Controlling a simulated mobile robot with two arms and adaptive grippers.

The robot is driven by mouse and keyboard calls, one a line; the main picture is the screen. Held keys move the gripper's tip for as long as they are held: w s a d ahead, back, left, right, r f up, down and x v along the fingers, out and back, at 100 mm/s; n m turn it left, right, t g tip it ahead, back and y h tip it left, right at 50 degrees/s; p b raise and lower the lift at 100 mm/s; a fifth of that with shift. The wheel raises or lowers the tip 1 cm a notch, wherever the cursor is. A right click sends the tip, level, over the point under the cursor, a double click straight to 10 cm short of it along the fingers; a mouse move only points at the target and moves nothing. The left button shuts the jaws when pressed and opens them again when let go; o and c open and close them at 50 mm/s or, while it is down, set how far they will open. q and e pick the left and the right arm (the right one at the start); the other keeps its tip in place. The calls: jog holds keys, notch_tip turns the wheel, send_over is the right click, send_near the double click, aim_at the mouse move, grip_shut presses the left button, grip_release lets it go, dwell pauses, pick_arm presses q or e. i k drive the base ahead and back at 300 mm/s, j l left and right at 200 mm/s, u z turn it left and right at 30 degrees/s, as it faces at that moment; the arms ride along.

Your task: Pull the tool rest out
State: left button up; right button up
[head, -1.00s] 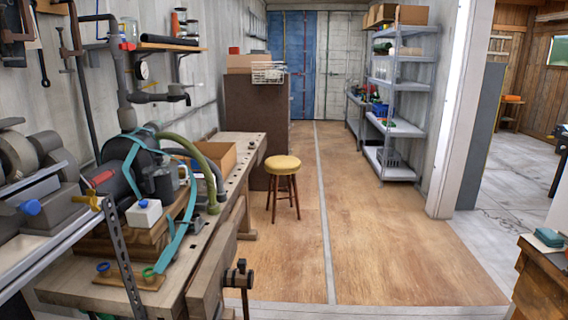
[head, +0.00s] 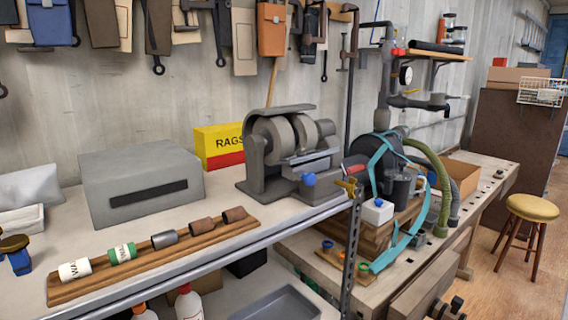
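A grey bench grinder (head: 285,150) with two wheels stands on the metal-edged bench, right of the middle in the head view. Its tool rest (head: 312,164) appears to be the flat light-grey plate in front of the wheels. Below it is a block with a blue knob (head: 308,179). A red-and-yellow handled part (head: 350,185) lies at the block's right end. How far out the rest sits cannot be told. Neither of my grippers shows in this view.
A grey box (head: 142,185) and a wooden rack (head: 150,255) of small cylinders stand left of the grinder. A yellow RAGS box (head: 218,145) is behind. A wooden workbench (head: 400,270) with hoses adjoins on the right. A stool (head: 530,212) stands on the floor beyond.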

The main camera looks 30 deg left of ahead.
aim_at(304, 166)
jog(key=u, duration=0.85)
